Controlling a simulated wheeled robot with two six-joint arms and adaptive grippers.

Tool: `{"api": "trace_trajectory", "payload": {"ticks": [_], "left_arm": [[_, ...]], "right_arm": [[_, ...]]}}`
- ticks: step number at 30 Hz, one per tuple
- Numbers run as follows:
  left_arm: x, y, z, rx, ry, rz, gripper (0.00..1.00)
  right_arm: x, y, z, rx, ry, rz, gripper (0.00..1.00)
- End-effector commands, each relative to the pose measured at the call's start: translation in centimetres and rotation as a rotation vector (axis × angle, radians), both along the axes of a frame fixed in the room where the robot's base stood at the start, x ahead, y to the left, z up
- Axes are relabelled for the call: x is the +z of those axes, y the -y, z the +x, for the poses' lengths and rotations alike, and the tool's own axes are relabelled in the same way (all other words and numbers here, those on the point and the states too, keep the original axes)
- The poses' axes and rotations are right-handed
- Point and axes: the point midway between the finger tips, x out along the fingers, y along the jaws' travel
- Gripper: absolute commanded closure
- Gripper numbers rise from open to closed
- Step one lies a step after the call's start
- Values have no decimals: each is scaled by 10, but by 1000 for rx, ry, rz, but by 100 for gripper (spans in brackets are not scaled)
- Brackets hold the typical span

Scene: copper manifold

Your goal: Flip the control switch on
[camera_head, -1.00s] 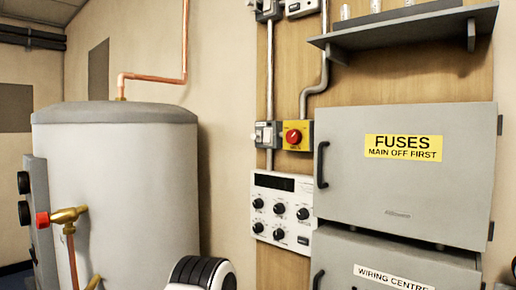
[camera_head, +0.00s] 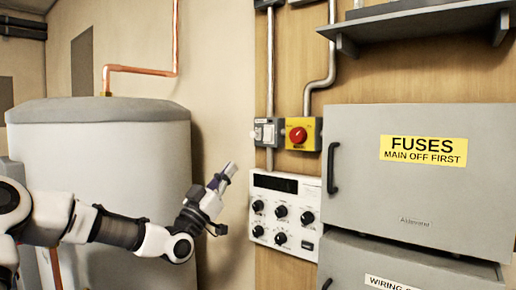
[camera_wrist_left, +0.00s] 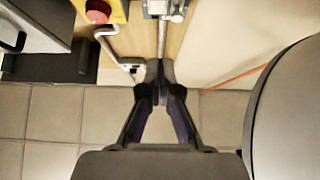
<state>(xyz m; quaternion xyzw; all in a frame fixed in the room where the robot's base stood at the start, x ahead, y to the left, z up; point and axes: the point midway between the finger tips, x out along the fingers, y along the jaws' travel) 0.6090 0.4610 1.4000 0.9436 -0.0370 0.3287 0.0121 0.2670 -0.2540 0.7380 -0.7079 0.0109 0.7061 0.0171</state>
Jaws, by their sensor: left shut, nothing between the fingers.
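A white control panel (camera_head: 285,215) with a dark display, several black knobs and a small switch (camera_head: 307,245) at its lower right is on the wooden board. Above it are a grey switch box (camera_head: 266,132) and a yellow box with a red button (camera_head: 298,135). I cannot tell which one is the control switch. My left gripper (camera_head: 229,170) is shut and empty, left of the panel and apart from it, pointing up to the right. In the left wrist view its fingertips (camera_wrist_left: 160,66) meet; the red button (camera_wrist_left: 98,11) shows at the top left. My right gripper is not in view.
A large grey tank (camera_head: 100,150) stands behind my left arm, with copper pipe (camera_head: 140,70) above it. The grey fuse cabinet (camera_head: 400,205) is right of the panel, under a shelf (camera_head: 420,20). Bare wall lies between tank and board.

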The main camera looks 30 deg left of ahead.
Motion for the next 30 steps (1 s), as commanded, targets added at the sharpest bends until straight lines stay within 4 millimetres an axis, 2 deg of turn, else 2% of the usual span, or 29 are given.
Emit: {"api": "trace_trajectory", "payload": {"ticks": [7,11,14,25,30], "left_arm": [[-1,0,1,0,-3,0,100],[5,1,7,1,-5,3,100],[16,3,19,1,-5,8,100],[67,8,82,-1,-5,6,100],[60,10,109,0,-6,3,100]], "right_arm": [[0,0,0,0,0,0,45],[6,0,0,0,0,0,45],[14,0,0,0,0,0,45],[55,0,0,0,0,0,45],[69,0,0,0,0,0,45]]}}
